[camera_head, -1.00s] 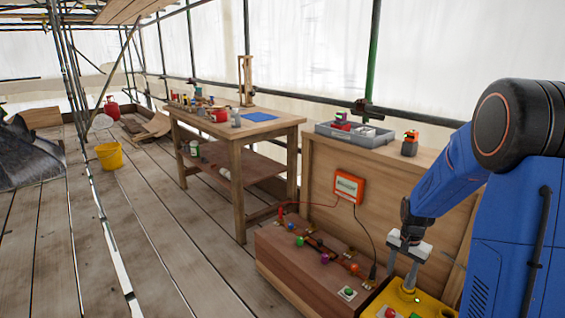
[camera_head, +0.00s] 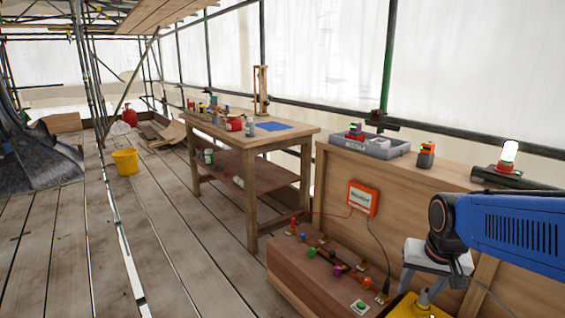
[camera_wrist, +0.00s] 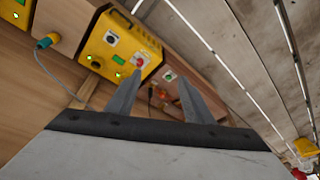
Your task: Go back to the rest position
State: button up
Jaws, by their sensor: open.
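My gripper (camera_head: 424,290) is at the lower right of the head view, above a yellow box (camera_head: 408,308) that is mostly cut off by the frame's bottom edge. In the wrist view its two grey fingers (camera_wrist: 158,92) are spread apart with nothing between them. The yellow box (camera_wrist: 108,42) shows there beyond the fingertips, with a red button, a dark switch and green lights on its face. The fingers appear apart from the box.
A wooden box with coloured knobs (camera_head: 300,262) stands left of my gripper, below an orange-framed meter (camera_head: 363,198) on a wooden panel. A grey tray (camera_head: 385,150) and a lit red-white lamp (camera_head: 508,157) sit above. A workbench (camera_head: 262,140) stands farther back; the plank floor (camera_head: 180,240) at left is largely clear.

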jog(key=s+a+r+n+t, duration=0.1)
jog(key=s+n, duration=0.1)
jog(key=s, duration=0.4)
jog(key=s+a+r+n, duration=0.1)
jog(key=s+a+r, duration=0.1)
jog(key=s, duration=0.4)
jog(key=shift+s+a+n+t, duration=0.3)
jog(key=shift+s+n+t, duration=0.05)
jog(key=shift+n+t, duration=0.05)
